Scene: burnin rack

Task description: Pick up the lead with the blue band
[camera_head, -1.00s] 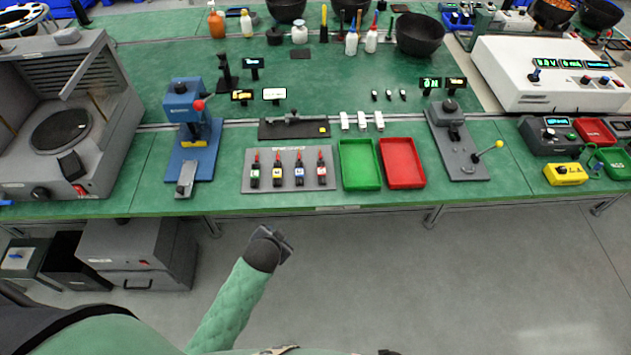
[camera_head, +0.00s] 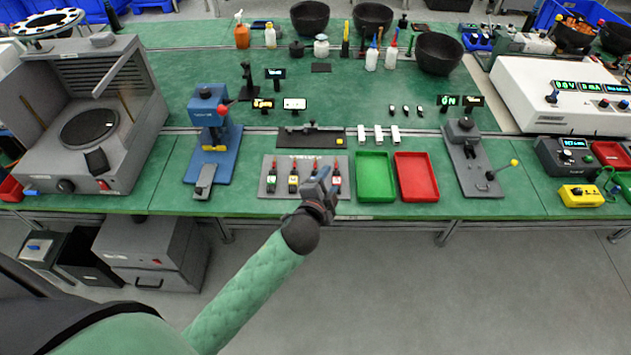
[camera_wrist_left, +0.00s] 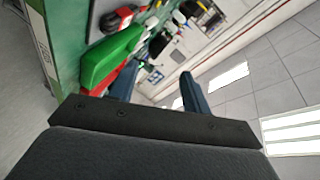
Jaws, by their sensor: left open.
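Several leads with red tops and dark bodies stand in a row on a grey board (camera_head: 268,188) near the table's front edge. The leftmost lead (camera_head: 271,180), the second lead (camera_head: 293,180) and the rightmost lead (camera_head: 336,178) show. The third lead (camera_head: 314,167) shows only its upper part; my left gripper hides the rest, including its band, which looked blue earlier. My left gripper (camera_head: 321,176) is open at the board's front, in front of the third lead. In the left wrist view its two dark-blue fingers (camera_wrist_left: 156,88) stand apart with nothing seen between them.
A green tray (camera_head: 375,178) and a red tray (camera_head: 416,178) lie right of the board. A blue press (camera_head: 212,125) stands left. A dark fixture (camera_head: 312,138) and white pieces (camera_head: 379,134) lie behind. The floor in front is clear.

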